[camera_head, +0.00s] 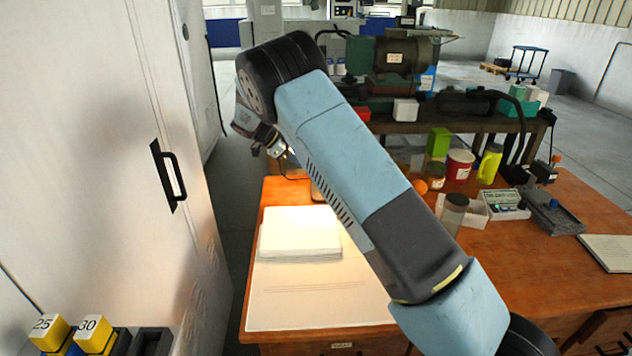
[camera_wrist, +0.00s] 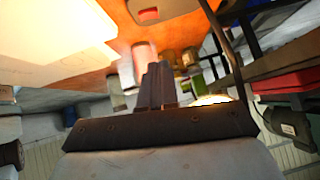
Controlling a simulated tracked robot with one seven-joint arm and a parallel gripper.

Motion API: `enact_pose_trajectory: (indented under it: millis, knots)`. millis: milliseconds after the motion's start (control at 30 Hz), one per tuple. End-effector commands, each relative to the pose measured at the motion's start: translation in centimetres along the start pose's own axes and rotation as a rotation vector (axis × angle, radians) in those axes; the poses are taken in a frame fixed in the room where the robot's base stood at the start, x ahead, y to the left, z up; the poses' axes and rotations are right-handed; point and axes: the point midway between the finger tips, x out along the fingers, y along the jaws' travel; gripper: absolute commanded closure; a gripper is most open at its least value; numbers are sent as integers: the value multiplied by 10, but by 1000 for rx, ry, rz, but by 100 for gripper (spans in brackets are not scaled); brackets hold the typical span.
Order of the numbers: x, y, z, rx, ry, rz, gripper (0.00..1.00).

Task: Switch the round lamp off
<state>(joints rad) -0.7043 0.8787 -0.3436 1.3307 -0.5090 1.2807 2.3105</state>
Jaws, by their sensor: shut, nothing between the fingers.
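The round lamp shows only in part in the wrist view, as a bright glowing rim (camera_wrist: 210,100) just right of my fingers, with a dark curved stem (camera_wrist: 228,45) above it. Most of its head is hidden by my gripper (camera_wrist: 158,68), which is shut and empty. A pale rounded piece (camera_wrist: 168,13) with a red patch (camera_wrist: 148,14) lies at the top edge, ahead of my fingertips and apart from them in the picture. I cannot tell whether it is the lamp's base and switch. In the head view my arm covers the lamp head and my fingers.
Brightly lit paper (camera_head: 300,232) lies on the orange table (camera_head: 570,200). A dark-lidded jar (camera_head: 453,212), a white tray (camera_head: 470,212) and a red-and-white tub (camera_head: 459,165) stand right of my arm. A tall pale cabinet (camera_head: 100,130) bounds the left. Machinery (camera_head: 395,60) stands behind.

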Motion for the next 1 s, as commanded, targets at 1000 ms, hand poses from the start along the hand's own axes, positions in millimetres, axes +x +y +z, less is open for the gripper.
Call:
enact_pose_trajectory:
  millis: [1000]
  knots:
    - [92,3,8,-13,-1,-6,100]
